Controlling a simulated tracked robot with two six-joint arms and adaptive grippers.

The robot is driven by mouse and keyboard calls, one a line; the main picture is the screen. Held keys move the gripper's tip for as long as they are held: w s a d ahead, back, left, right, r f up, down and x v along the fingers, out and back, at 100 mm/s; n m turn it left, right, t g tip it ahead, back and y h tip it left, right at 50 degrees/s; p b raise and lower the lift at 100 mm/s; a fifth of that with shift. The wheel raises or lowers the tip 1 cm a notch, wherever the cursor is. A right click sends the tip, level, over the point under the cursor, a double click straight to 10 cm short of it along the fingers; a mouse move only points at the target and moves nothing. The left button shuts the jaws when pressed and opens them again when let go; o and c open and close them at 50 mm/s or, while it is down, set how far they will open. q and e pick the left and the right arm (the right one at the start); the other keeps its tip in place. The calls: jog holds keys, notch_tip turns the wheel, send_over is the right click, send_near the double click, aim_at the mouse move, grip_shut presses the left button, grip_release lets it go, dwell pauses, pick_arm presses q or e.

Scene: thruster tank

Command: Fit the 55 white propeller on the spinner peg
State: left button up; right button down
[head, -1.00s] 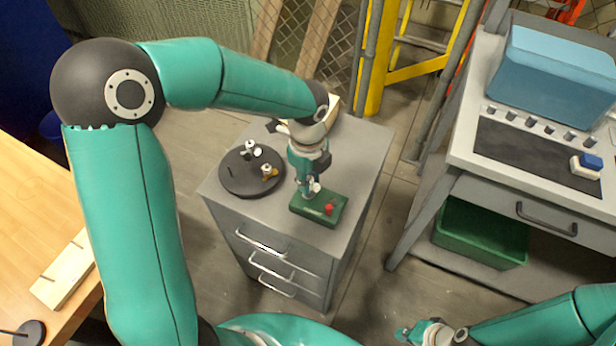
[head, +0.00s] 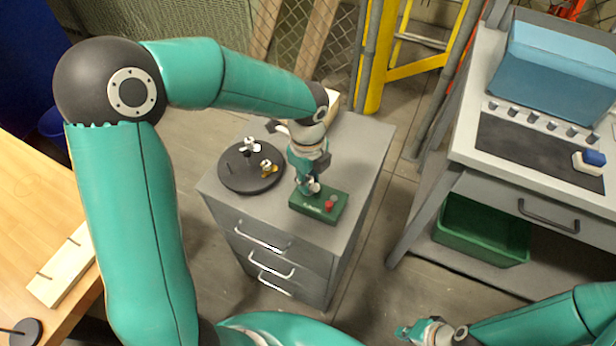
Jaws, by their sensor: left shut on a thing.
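My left gripper (head: 308,187) points down over the green box (head: 311,207) on the grey cabinet. It is shut on a small pale piece (head: 315,187), which looks like the white propeller; its number cannot be read. The box carries a red button (head: 329,206) and a small grey spot beside it. The gripper hides the box's back left part, and no peg can be made out there. A black round turntable (head: 238,182) left of the gripper holds a white propeller (head: 250,145) and a brass-coloured one (head: 268,167). My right gripper (head: 412,333) is low in the picture, away from the cabinet; its jaws are unclear.
The grey cabinet (head: 360,150) has free top behind and right of the box. A workbench (head: 465,150) with a blue bin (head: 550,75) stands right, a green crate (head: 480,232) below it. A wooden table (head: 30,220) is at left.

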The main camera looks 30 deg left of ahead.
pick_arm(q)
jog(key=shift+f, duration=0.4)
dwell(0.5)
jog(key=o, duration=0.8)
jog(key=shift+o, duration=0.2)
jog(key=shift+r, duration=0.1)
notch_tip(320, 180, up, 11)
notch_tip(320, 180, up, 5)
jog(key=p, duration=0.3)
jog(key=shift+p, duration=0.3)
